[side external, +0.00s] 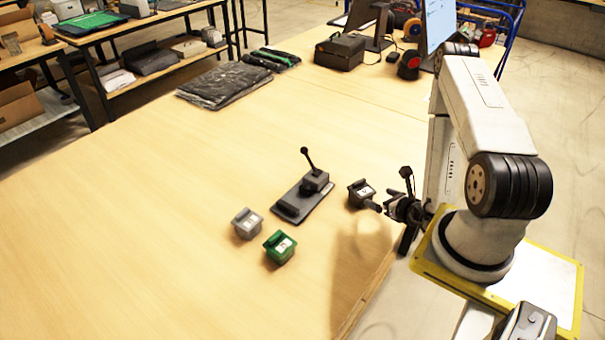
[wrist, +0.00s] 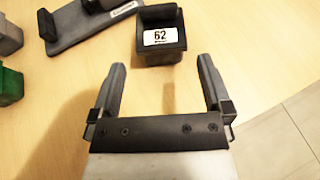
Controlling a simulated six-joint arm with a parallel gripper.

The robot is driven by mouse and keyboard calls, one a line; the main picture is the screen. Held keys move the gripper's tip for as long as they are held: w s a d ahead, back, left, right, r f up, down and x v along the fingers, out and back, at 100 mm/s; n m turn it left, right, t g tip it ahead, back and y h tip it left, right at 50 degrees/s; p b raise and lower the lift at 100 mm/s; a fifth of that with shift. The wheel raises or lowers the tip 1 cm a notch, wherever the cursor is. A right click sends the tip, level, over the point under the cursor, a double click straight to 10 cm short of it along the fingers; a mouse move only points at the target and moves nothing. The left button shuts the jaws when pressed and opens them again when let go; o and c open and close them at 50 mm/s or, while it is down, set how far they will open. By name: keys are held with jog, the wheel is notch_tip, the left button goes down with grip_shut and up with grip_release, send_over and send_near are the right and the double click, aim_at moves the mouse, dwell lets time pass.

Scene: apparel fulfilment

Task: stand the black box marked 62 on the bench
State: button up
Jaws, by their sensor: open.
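The black box marked 62 (wrist: 160,48) is in the wrist view, just beyond my fingertips, its white label facing the camera. In the side view the black box (side external: 360,192) is on the bench (side external: 190,200), near the front right edge. My gripper (wrist: 160,75) is open and empty, with its two fingers spread to either side of the line to the box. In the side view my gripper (side external: 382,207) is just right of the box. I cannot tell whether a fingertip touches it.
A dark base with an upright lever (side external: 303,196) stands left of the box. A grey box (side external: 246,223) and a green box (side external: 279,247) are further left. Dark bagged garments (side external: 225,84) lie at the back. The left bench area is clear.

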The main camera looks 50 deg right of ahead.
jog(key=w+a+r+n+y, duration=0.3)
jog(key=a+r+n+y, duration=0.1)
jog(key=a+n+y, duration=0.15)
jog(key=w+a+r+n+y, duration=0.3)
jog(key=w+a+n+y, duration=0.1)
jog(key=a+y, duration=0.2)
jog(key=s+a+r+n+g+y, duration=0.25)
jog(key=a+n+g, duration=0.25)
jog(key=n+g, duration=0.25)
jog(key=s+a+r+n+g+y, duration=0.1)
jog(key=s+a+r+n+g, duration=0.35)
jog(key=n, duration=0.45)
jog(key=w+d+r+n+t+h, duration=0.2)
jog(key=w+r+n+h, duration=0.3)
jog(key=n+h, duration=0.5)
jog(key=n, duration=0.4)
jog(key=shift+w+r, duration=0.15)
jog(key=shift+w, duration=0.15)
